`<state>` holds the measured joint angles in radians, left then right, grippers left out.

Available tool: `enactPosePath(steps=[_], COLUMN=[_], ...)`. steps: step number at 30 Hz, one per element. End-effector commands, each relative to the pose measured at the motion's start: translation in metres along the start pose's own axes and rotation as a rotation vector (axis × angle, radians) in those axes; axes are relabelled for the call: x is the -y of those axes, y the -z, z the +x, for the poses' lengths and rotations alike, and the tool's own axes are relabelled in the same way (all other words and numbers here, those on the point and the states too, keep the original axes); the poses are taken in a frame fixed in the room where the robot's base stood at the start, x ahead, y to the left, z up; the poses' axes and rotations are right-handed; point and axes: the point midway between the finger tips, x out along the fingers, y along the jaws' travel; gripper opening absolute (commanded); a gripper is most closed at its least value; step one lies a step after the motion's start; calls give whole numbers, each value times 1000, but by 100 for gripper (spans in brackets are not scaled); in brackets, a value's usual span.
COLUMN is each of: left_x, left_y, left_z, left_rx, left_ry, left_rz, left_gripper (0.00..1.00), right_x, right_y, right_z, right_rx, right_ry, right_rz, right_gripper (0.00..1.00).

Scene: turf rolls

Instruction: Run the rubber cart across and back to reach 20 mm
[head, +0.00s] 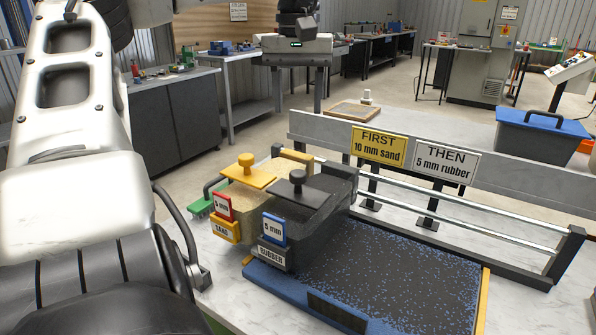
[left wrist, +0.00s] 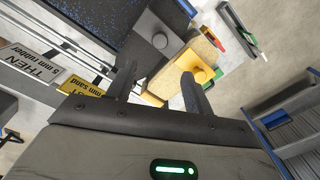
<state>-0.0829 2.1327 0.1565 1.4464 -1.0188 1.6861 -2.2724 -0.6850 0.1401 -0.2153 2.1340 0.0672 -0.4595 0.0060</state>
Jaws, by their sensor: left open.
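The rubber cart (head: 276,256), dark with a black lid and knob (head: 297,179), stands at the left end of the blue-flecked dark bed (head: 400,265). Its signs read "RUBBER" and "5 mm". It also shows in the left wrist view (left wrist: 147,58). The sand cart, with its yellow lid (head: 248,177) and knob, stands close beside it on the left. My left gripper (head: 297,115) is open and empty, apart from both carts; in the left wrist view its fingers (left wrist: 158,88) spread below the two lids. My right gripper is out of view.
Signs on the back board read "FIRST 10 mm sand" (head: 379,146) and "THEN 5 mm rubber" (head: 446,162). Metal rails (head: 470,208) run behind the bed to an end post. A blue-lidded bin (head: 540,135) stands behind the board. The bed right of the carts is clear.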

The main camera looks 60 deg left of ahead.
Motion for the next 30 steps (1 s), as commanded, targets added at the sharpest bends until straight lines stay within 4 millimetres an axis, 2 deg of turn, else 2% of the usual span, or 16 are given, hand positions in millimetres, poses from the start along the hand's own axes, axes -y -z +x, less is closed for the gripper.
enactPosePath(steps=[4,8,11,24,30], left_x=[0,0,0,0,0], left_y=[0,0,0,-1,-1], left_z=[0,7,20,112,144], left_rx=[0,1,2,4,3], left_ry=[0,1,1,0,1], left_rz=[176,218,217,215,214], left_gripper=[52,52,52,52,52], right_x=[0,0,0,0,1], right_y=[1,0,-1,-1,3], right_z=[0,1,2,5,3], right_rx=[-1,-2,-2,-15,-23], right_ry=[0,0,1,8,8], right_rz=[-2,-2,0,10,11], right_gripper=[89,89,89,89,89])
